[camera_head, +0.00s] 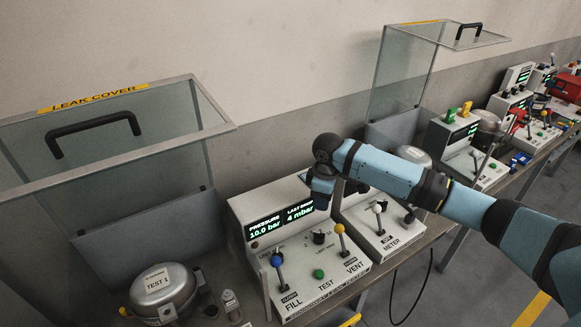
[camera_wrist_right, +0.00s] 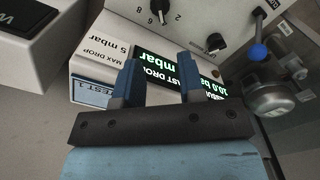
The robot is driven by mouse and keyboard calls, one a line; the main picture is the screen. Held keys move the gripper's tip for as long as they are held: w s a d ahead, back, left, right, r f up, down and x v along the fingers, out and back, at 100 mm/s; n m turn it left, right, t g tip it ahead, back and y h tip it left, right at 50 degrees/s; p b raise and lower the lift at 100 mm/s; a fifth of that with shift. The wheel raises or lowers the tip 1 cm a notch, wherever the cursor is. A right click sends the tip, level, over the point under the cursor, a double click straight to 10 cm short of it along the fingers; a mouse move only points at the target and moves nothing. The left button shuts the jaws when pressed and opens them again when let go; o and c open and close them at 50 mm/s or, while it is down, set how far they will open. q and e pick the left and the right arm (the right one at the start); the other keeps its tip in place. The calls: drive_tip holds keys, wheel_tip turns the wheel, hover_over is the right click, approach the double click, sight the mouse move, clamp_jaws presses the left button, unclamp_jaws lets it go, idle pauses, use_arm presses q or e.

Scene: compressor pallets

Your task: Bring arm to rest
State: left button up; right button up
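My right arm (camera_head: 440,195) reaches in from the right in the head view, bent at the wrist. My right gripper (camera_head: 322,200) points down at the right end of the pressure display on the test box (camera_head: 330,270). In the right wrist view the two blue fingers of the gripper (camera_wrist_right: 161,82) stand apart with nothing between them. The lit display (camera_wrist_right: 165,72) shows behind them; I cannot tell whether they touch the box. My left gripper is not in view.
The meter box (camera_head: 385,225) stands close beside the test box. More boxes with levers (camera_head: 475,165) line the bench at right. The floor in front is clear.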

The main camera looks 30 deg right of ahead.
drive_tip(key=s+a+f+t+y, duration=0.1)
drive_tip(key=s+a+f, duration=0.2)
drive_tip(key=s+a, duration=0.4)
drive_tip(key=s+a+f+t+y, duration=0.1)
drive_tip(key=s+a+f, duration=0.3)
drive_tip(key=s+a, duration=0.4)
drive_tip(key=s+d+r+m+t+h, duration=0.1)
drive_tip(key=s+d+m, duration=0.1)
drive_tip(key=s, duration=0.4)
drive_tip(key=s+d+r+m, duration=0.1)
drive_tip(key=s+r+m, duration=0.15)
drive_tip(key=s, duration=0.35)
drive_tip(key=s+d+r+m+t+h, duration=0.1)
drive_tip(key=s+d+m, duration=0.15)
drive_tip(key=s, duration=0.35)
drive_tip(key=w+a+f+t+y, duration=0.1)
drive_tip(key=w+a+f+t, duration=0.1)
drive_tip(key=f, duration=0.2)
drive_tip(key=w+a+f+t+y, duration=0.1)
drive_tip(key=w+a+f+t, duration=0.1)
drive_tip(key=f, duration=0.3)
drive_tip(key=w+a+f+n+t+y, duration=0.1)
drive_tip(key=w+a+f+t, duration=0.1)
drive_tip(key=a+f+t, duration=0.1)
drive_tip(key=shift+f, duration=0.9)
